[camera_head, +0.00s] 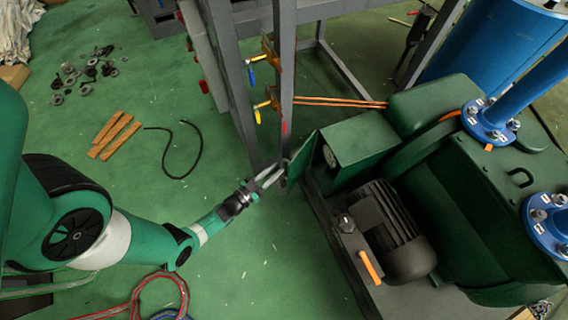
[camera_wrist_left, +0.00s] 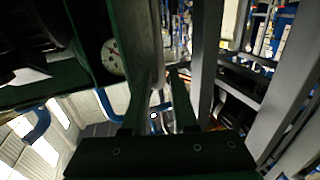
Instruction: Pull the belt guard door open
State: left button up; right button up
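The belt guard (camera_head: 359,138) is a dark green box beside the motor in the head view. Its door (camera_head: 302,157) is a green panel standing out at an angle from the box's left end, with a round pale part showing in the opening between them. My left gripper (camera_head: 275,178) is at the door's outer left edge, its two fingers apart. In the left wrist view the fingers (camera_wrist_left: 163,80) also show a gap, with the door's pale edge (camera_wrist_left: 154,45) by the left finger; contact is unclear. My right gripper is not in view.
A grey frame post (camera_head: 286,90) with yellow and blue valve handles stands close to my left gripper. The black motor (camera_head: 392,235) sits right of the door. Wooden strips (camera_head: 114,135), a black cable (camera_head: 170,155) and loose small parts lie on the green floor.

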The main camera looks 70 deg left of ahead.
aim_at(284, 163)
pick_arm(q)
jog(key=b+x, duration=0.1)
jog(key=x, duration=0.4)
grip_shut()
dwell(1.4)
